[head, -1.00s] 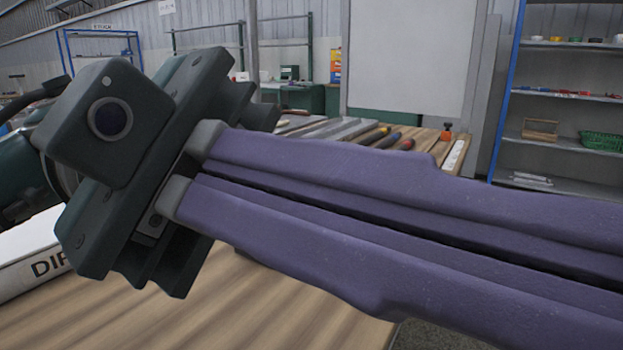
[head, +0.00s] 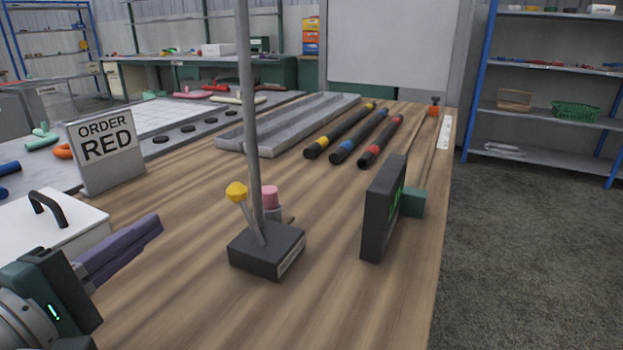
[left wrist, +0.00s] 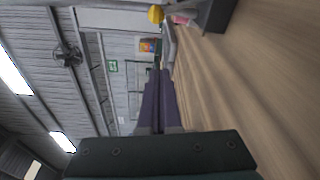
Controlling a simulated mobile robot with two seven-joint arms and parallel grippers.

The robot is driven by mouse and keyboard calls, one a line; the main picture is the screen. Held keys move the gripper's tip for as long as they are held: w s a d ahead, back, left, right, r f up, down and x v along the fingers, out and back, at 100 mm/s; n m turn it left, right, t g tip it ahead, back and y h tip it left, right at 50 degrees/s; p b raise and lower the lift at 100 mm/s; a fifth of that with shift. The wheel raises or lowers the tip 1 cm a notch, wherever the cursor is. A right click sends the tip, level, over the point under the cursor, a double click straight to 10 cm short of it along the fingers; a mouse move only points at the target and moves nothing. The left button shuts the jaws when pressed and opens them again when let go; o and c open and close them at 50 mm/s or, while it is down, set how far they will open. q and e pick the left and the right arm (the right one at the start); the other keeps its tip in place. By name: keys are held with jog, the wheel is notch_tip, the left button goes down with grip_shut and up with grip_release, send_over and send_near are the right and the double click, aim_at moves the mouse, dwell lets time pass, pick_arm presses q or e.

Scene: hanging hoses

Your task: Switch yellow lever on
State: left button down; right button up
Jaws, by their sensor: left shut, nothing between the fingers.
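The yellow lever (head: 237,191) is a grey stick with a yellow knob on a dark box (head: 267,250) that stands on the wooden table. The stick leans to the left in the head view. A tall grey pole rises right behind it. The yellow knob also shows at the top of the left wrist view (left wrist: 156,13). My left gripper (head: 160,226) has purple fingers, is shut and empty, and is to the left of the lever box, apart from it. My right gripper is not in view.
A pink-topped cylinder (head: 270,197) stands behind the box. A dark panel (head: 384,208) stands to its right. An "ORDER RED" sign (head: 105,150) and a white lidded box (head: 50,228) are at left. Banded rods (head: 340,130) lie farther back. Table front is mostly clear.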

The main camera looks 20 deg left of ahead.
aim_at(248, 217)
pick_arm(q)
jog(key=shift+w, duration=0.1)
jog(key=w, duration=0.3)
jog(key=w+b, duration=0.1)
jog(key=w, duration=0.6)
jog(key=shift+w+a+f, duration=0.15)
jog(key=shift+a, duration=0.15)
jog(key=shift+s+d+r+p, duration=0.15)
jog(key=shift+s+d+p, duration=0.1)
jog(key=shift+d, duration=0.4)
jog(key=shift+s+d+r+p, duration=0.1)
jog(key=shift+s+d+p, duration=0.2)
jog(key=shift+d, duration=0.35)
jog(key=shift+s+d+r+p, duration=0.15)
jog(key=shift+s+d+p, duration=0.1)
jog(key=shift+d, duration=0.4)
